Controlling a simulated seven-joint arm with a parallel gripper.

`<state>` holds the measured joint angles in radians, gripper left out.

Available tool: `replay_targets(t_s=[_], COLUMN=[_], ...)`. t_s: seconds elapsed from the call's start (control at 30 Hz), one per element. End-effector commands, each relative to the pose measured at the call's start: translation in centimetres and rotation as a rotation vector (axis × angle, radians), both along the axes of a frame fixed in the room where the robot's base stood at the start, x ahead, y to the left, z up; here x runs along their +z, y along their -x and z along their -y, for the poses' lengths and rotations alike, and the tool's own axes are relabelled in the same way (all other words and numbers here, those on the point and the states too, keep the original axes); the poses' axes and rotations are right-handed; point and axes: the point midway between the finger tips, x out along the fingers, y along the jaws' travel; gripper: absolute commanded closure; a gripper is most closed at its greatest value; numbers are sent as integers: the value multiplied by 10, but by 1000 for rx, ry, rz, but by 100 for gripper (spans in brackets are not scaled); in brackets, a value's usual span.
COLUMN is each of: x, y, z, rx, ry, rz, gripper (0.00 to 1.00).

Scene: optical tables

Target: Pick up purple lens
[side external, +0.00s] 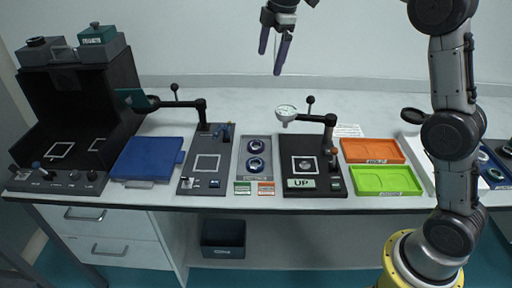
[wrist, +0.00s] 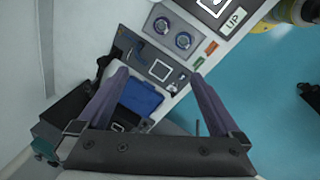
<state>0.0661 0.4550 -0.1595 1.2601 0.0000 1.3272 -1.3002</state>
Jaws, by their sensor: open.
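My gripper (side external: 270,62) hangs high above the bench, open and empty, with two purple-grey fingers pointing down. In the wrist view its fingers (wrist: 159,73) are spread wide. Two round lens-like pieces with bluish-purple glints sit on a grey plate (side external: 243,174): a rear one (side external: 256,146) and a front one (side external: 256,166). They also show in the wrist view, one at upper left (wrist: 162,25) and one to its right (wrist: 183,40). I cannot tell which of them is the purple lens. My gripper is well above both and touches nothing.
Left are another lever station (side external: 188,175) and a blue case (side external: 146,158). Orange (side external: 372,151) and green (side external: 386,180) trays lie right.

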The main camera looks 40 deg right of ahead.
Motion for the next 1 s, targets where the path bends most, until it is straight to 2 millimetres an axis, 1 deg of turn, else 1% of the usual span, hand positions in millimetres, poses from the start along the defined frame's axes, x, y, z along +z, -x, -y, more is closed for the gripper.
replay_targets(t_s=[0.03,0.1,0.17,0.2,0.33,0.4,0.5,0.73,0.9,1.0], x=[-20,-43,-67,-82,-133,-158,-185,-217,-250,-266], y=[-19,-39,-55,-64,-84,-88,-88,-86,-85,-86], z=[4,9,13,15,23,26,28,30,30,30], rx=[14,32,37,37,26,21,17,12,12,12], ry=[2,5,5,4,-2,-6,-12,-16,-16,-16], rz=[-28,-58,-86,-105,-160,-192,-235,-263,-265,-261], gripper=[0,0,0,0,0,0,0,0,0,0])
